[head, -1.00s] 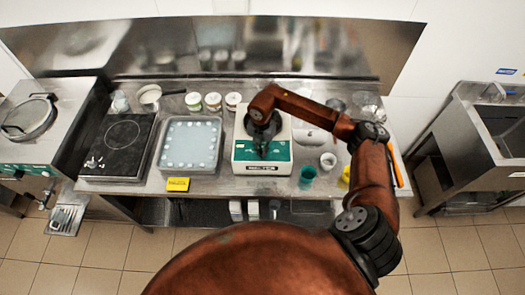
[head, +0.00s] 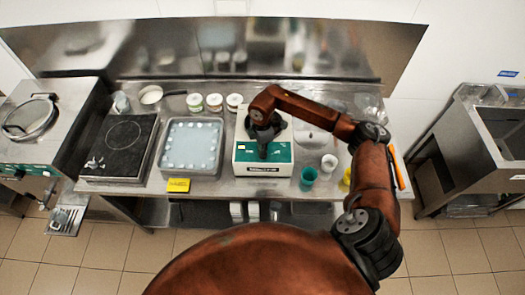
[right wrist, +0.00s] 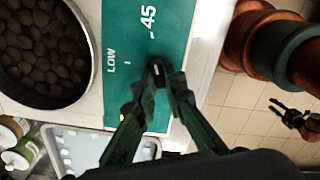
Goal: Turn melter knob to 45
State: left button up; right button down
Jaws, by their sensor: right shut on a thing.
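The melter (head: 245,165) is a white box with a green front panel, in the middle of the counter in the head view. In the right wrist view its green panel (right wrist: 120,25) shows the marks "LOW" and "45". The small dark melter knob (right wrist: 157,69) sits between my right fingertips, with a light mark on it. My right gripper (head: 263,152) is at the panel from above and is shut on the knob; it also shows in the right wrist view (right wrist: 160,78). A dark gripper, apparently my left (right wrist: 290,115), hangs over the floor, small at the right edge.
The melter's pan of brown pieces (right wrist: 40,50) lies beside the panel. A tray (head: 163,160) and a dark hob (head: 108,170) stand to the left. A teal cup (head: 308,178) and a white cup (head: 329,163) stand close on the right. Jars (head: 214,102) stand behind.

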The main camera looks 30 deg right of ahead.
jog(key=shift+d+m, duration=0.25)
jog(key=shift+m, duration=0.25)
jog(key=c, duration=2.1)
grip_release()
jog(key=shift+s, duration=0.1)
jog(key=shift+o, duration=0.6)
jog(key=shift+a, duration=0.1)
notch_tip(320, 180, up, 12)
